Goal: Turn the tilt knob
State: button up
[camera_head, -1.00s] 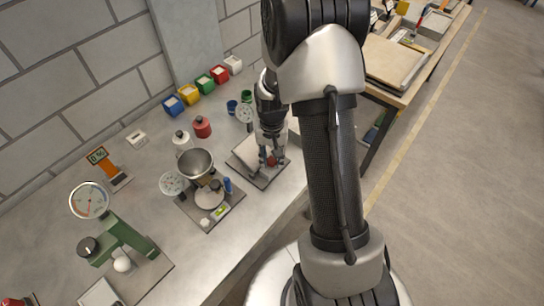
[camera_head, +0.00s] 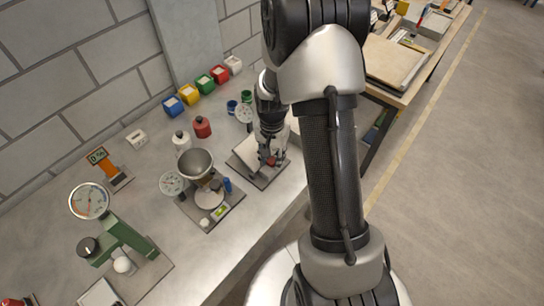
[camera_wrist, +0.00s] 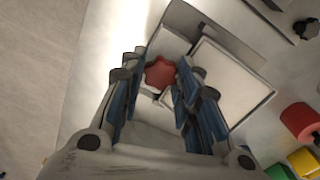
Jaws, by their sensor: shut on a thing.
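The red, lobed tilt knob (camera_wrist: 160,72) shows between the fingers of my gripper (camera_wrist: 158,78) in the wrist view. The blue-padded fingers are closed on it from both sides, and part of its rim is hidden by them. In the head view my gripper (camera_head: 268,157) points down at the sandbed unit, and only a little of the red knob (camera_head: 271,162) shows beneath it. The pale sandbed tray (camera_wrist: 233,82) lies just right of the knob in the wrist view. The knob's exact angle cannot be told.
A stand with a metal bowl (camera_head: 197,164) and dial is left of the sandbed unit. A green device with a gauge (camera_head: 90,201) stands farther left. Coloured bins (camera_head: 189,94) line the wall. The bench's front edge is close by.

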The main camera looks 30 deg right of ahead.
aim_at(272, 160)
jog(key=o, duration=1.1)
notch_tip(272, 160, up, 12)
dwell(0.4)
